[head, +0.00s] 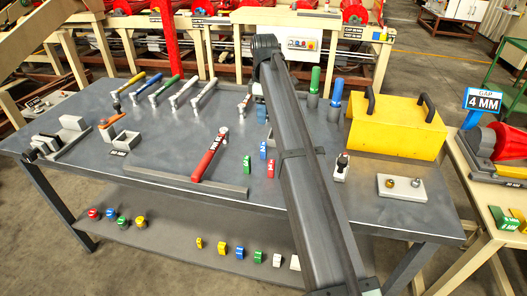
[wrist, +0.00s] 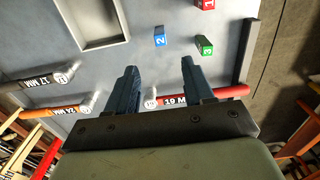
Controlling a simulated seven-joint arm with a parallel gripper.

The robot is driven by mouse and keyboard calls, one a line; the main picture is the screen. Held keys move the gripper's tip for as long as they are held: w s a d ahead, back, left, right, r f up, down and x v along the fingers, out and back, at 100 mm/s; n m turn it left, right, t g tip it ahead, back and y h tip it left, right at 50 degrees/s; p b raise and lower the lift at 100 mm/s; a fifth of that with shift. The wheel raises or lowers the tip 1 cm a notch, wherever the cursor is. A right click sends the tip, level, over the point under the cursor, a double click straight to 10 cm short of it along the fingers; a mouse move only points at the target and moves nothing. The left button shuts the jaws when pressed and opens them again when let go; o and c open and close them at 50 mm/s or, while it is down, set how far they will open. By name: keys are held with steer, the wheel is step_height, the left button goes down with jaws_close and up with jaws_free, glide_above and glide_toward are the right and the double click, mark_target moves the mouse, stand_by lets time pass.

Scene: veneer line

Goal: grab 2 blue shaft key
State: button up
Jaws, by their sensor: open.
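The blue shaft key, a small block marked 2 (wrist: 159,37), lies on the grey bench just beyond my fingertips in the wrist view. In the head view the blue key (head: 263,151) lies left of my arm. The green key marked 3 (wrist: 205,45) is right of it, and a red key marked 1 (wrist: 205,3) is cut by the top edge. The head view also shows the green key (head: 247,163) and red key (head: 270,168). My gripper (wrist: 158,68) is open, with nothing between its fingers.
A low grey bar (head: 192,183) runs along the front. A yellow toolbox (head: 394,127) stands right.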

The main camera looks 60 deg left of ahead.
mark_target(263, 143)
step_height(263, 143, down, 14)
steer(key=shift+s+a+r, duration=0.1)
steer(key=shift+r, duration=0.05)
jaws_close()
stand_by(1.1)
